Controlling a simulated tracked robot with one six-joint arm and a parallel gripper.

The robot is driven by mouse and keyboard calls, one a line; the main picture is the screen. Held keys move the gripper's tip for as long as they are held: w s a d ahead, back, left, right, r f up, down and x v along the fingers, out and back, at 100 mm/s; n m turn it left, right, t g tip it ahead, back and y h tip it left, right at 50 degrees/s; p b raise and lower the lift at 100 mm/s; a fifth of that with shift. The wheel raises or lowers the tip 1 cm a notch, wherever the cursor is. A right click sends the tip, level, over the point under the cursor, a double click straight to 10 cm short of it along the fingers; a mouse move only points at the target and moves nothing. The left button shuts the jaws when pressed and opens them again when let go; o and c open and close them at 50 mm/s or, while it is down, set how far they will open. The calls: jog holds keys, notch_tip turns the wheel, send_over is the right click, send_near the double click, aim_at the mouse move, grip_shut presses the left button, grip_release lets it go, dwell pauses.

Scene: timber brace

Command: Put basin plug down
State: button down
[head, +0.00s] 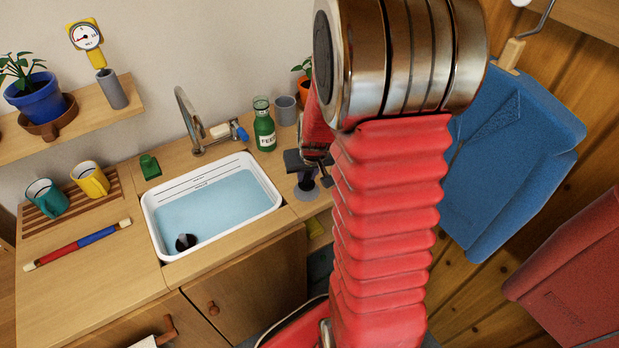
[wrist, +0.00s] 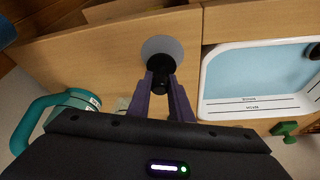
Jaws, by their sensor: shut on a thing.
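My gripper (head: 307,177) is over the worktop to the right of the basin, with its fingers pointing down. In the wrist view its purple fingers (wrist: 161,86) are shut on the black knob of the basin plug (wrist: 160,47). The plug's grey disc also shows in the head view (head: 306,193), below the fingers. It is close to the wood, but I cannot tell whether it touches. The white basin (head: 276,203) holds blue water. A dark round fitting (head: 185,242) shows at the basin's near left corner.
A green bottle (head: 264,128) and a grey cup (head: 286,110) stand behind the gripper. A tap (head: 189,120) is behind the basin. A teal thing with a handle (wrist: 75,100) is near the gripper in the wrist view. Bare worktop (wrist: 100,60) surrounds the plug.

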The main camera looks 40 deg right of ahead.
jog(key=shift+f, duration=1.25)
jog(key=c, duration=1.6)
grip_release()
jog(key=shift+f, duration=0.1)
jog(key=v, duration=1.2)
jog(key=shift+a+r, duration=0.15)
jog(key=shift+r, duration=0.05)
